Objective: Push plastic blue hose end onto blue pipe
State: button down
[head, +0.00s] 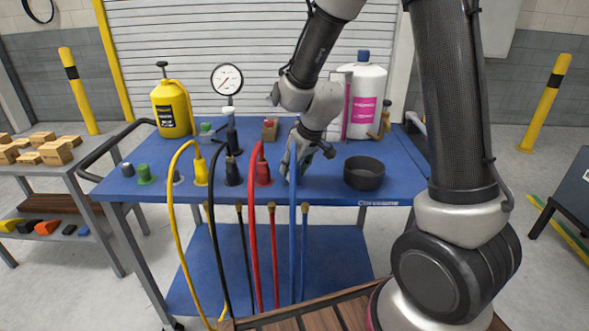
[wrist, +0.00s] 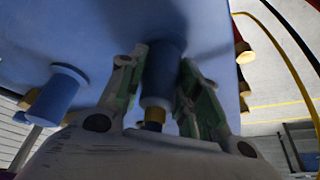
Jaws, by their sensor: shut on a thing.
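In the head view my gripper (head: 304,152) is low over the blue table, left of the black bowl. The blue hose (head: 293,225) rises from below the table's front edge to my gripper. In the wrist view my gripper (wrist: 160,95) has its two fingers on either side of a dark blue cylindrical hose end (wrist: 163,65), with a paler collar and a brass-coloured part near the palm. A separate blue cylinder with a wide collar (wrist: 58,92) shows to its left; I cannot tell if it is the blue pipe. Whether the hose end touches a pipe is hidden.
Yellow (head: 201,172), black (head: 232,170) and red (head: 263,172) hose fittings stand left of my gripper on the table (head: 120,188). The black bowl (head: 364,174) is to the right, a white bottle (head: 362,100) behind. A yellow sprayer (head: 172,107) stands at the back left.

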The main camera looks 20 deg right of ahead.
jog(key=shift+f, duration=0.2)
jog(key=shift+f, duration=0.15)
jog(key=c, duration=1)
grip_release()
